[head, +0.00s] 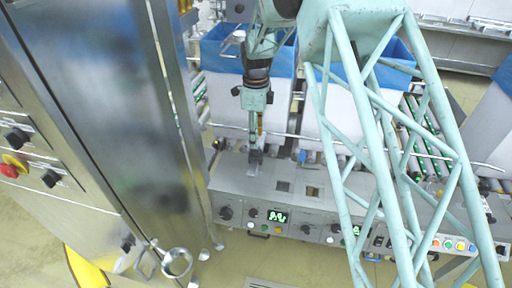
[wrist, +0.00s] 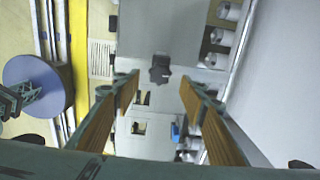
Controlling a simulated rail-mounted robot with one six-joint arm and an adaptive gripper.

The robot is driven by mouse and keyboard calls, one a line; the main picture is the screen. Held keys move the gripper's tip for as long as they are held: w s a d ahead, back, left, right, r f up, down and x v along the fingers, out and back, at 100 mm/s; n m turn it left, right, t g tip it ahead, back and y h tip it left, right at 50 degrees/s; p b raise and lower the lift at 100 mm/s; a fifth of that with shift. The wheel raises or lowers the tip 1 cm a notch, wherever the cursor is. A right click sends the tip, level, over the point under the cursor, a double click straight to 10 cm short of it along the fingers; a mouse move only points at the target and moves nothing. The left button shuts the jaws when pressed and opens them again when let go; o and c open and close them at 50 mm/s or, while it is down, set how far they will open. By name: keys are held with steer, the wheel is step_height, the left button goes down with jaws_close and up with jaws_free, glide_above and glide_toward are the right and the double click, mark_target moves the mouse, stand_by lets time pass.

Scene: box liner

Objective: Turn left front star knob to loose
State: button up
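A dark star-shaped knob (wrist: 160,68) sits on a grey surface in the wrist view, between and beyond the fingertips in the picture. A gap shows on both sides of it. My gripper (wrist: 158,78) is open, with its wood-coloured pads wide apart and nothing between them. In the head view my gripper (head: 257,142) points down over the rear left part of the grey control console (head: 325,195). The gripper and arm hide part of the console there. I cannot tell from the head view which knob lies under the fingertips.
The console's front has dark knobs (head: 226,213), a green display (head: 278,216) and coloured buttons (head: 448,244). Blue-lined boxes (head: 222,52) stand behind it, past a metal rail. A tall steel cabinet (head: 110,100) stands close on the left. My lattice arm link crosses the right side.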

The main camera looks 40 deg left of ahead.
mark_target(256, 151)
steer(key=shift+f+b, duration=0.35)
steer(key=shift+f, duration=2.25)
steer(key=shift+c, duration=0.2)
steer(key=c, duration=0.8)
